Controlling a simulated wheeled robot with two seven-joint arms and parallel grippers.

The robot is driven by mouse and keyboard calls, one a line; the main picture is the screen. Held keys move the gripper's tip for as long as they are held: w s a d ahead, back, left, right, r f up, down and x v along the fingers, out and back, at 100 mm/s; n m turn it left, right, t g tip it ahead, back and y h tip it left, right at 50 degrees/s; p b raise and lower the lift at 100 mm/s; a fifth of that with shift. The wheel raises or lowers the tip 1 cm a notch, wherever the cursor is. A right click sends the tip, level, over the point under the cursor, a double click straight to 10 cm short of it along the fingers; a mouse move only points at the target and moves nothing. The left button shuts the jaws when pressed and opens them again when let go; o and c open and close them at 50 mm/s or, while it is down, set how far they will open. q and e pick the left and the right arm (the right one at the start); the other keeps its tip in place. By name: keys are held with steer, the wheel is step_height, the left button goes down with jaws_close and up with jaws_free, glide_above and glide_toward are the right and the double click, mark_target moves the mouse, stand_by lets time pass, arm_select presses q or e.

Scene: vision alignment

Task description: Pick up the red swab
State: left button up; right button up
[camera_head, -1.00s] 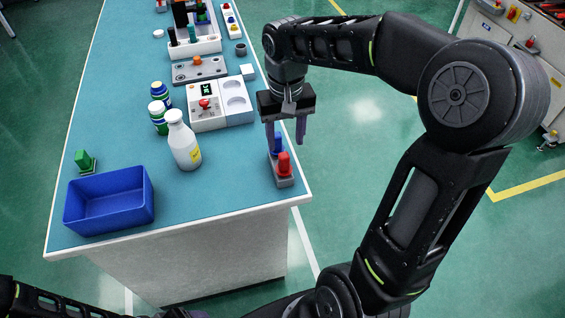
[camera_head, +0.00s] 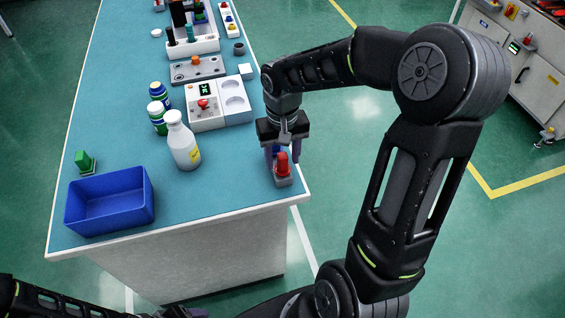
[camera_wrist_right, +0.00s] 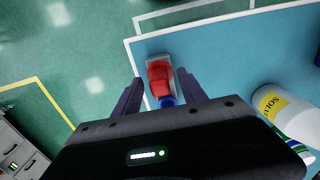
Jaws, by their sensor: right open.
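The red swab (camera_head: 283,163) stands upright in a grey holder (camera_head: 284,181) near the table's front right corner. A blue swab (camera_head: 276,150) stands behind it in the same holder, mostly hidden by my gripper in the head view. My right gripper (camera_head: 283,157) is open, pointing down over the holder, with its fingers apart on either side. In the right wrist view the red swab (camera_wrist_right: 159,77) lies between and just beyond the fingertips, and the blue swab (camera_wrist_right: 168,101) is nearer the palm. Whether a finger touches either swab cannot be told.
A white bottle (camera_head: 182,142) stands left of the holder, with white-and-blue bottles behind it. A blue bin (camera_head: 150,205) and a green object (camera_head: 84,162) are at the front left. A white device (camera_head: 205,116) lies behind. The table's edge is close by.

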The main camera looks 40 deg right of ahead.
steer(key=shift+f, duration=0.2)
steer(key=shift+c, duration=0.2)
jaws_close()
stand_by(0.6)
